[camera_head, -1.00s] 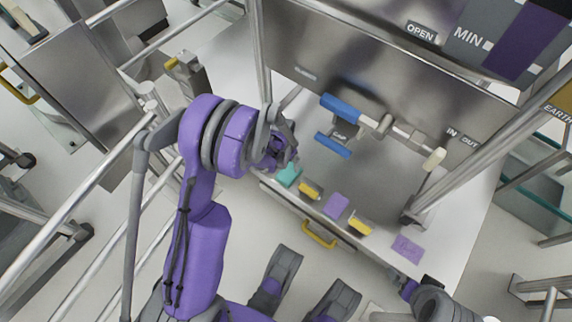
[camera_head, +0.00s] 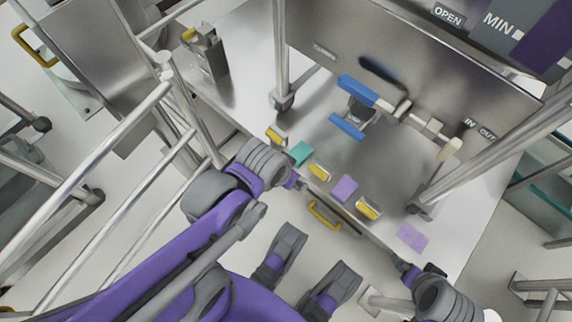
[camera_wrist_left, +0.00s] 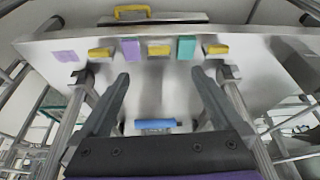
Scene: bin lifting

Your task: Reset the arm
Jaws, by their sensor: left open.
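My left arm comes in from the left in the head view. Its wrist and left gripper (camera_head: 293,183) are at the front edge of the metal worktop (camera_head: 420,262), left of the yellow drawer handle. In the left wrist view the two dark fingers of the left gripper (camera_wrist_left: 161,78) are spread wide with nothing between them. My right arm shows at the lower right of the head view; its gripper (camera_head: 407,271) is near the worktop's front edge, small and partly hidden, so its fingers cannot be made out.
Along the worktop's front lie yellow blocks (camera_head: 368,208), a teal block (camera_head: 301,153) and purple pads (camera_head: 344,188). Behind them is a blue-handled fixture (camera_head: 347,126). A yellow drawer handle (camera_head: 323,217) is below the edge. Metal rails (camera_head: 125,205) stand close to my left arm.

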